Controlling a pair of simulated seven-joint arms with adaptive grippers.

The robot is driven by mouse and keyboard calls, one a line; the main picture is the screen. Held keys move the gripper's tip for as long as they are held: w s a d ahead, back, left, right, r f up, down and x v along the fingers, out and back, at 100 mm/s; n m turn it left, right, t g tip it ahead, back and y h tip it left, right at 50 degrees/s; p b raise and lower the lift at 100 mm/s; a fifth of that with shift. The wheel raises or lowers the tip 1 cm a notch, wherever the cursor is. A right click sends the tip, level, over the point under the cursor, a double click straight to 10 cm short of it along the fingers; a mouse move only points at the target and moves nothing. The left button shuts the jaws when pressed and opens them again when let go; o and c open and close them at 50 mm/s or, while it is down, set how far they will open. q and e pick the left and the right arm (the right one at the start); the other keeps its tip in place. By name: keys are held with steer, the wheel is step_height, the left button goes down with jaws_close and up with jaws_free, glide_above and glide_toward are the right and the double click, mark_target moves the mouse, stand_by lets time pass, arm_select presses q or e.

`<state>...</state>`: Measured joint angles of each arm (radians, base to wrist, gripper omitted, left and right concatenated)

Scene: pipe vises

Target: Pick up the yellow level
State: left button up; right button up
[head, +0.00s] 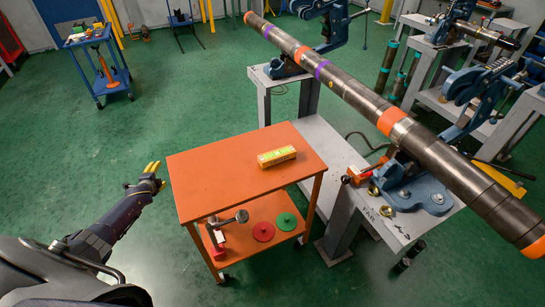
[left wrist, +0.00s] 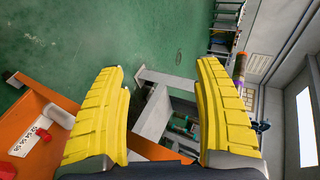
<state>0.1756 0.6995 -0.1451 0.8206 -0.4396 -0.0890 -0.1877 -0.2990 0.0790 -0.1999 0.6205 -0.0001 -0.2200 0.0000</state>
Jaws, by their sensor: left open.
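The yellow level (head: 277,156) is a short yellow bar with orange edges. It lies on the top of the orange cart (head: 205,190), right of the middle in the head view. I cannot make it out in the left wrist view. My left gripper (head: 152,172) has yellow fingers and is left of the cart, apart from it and from the level. In the left wrist view the two fingers of the left gripper (left wrist: 160,72) are spread wide with nothing between them. My right gripper is in neither view.
A long steel pipe (head: 350,92) with orange and purple bands rests in blue vises on grey stands (head: 345,205) right of the cart. Red (head: 263,232) and green (head: 287,221) discs lie on its lower shelf. Green floor left of the cart is open. A blue trolley (head: 118,78) stands far left.

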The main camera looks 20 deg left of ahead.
arm_select(q)
steer(key=w+d+r+t, duration=0.1)
steer(key=w+r+t, duration=0.1)
steer(key=w+r, duration=0.95)
steer(key=w+d+r+t, duration=0.15)
steer(key=w+r, duration=0.55)
steer(key=r, duration=0.9)
steer(key=n+g+h, duration=0.3)
steer(key=g+h, duration=0.6)
steer(key=g, duration=0.2)
glide_toward(276, 153)
steer(key=x, duration=0.5)
steer(key=shift+f, duration=0.35)
steer(key=shift+x, duration=2.75)
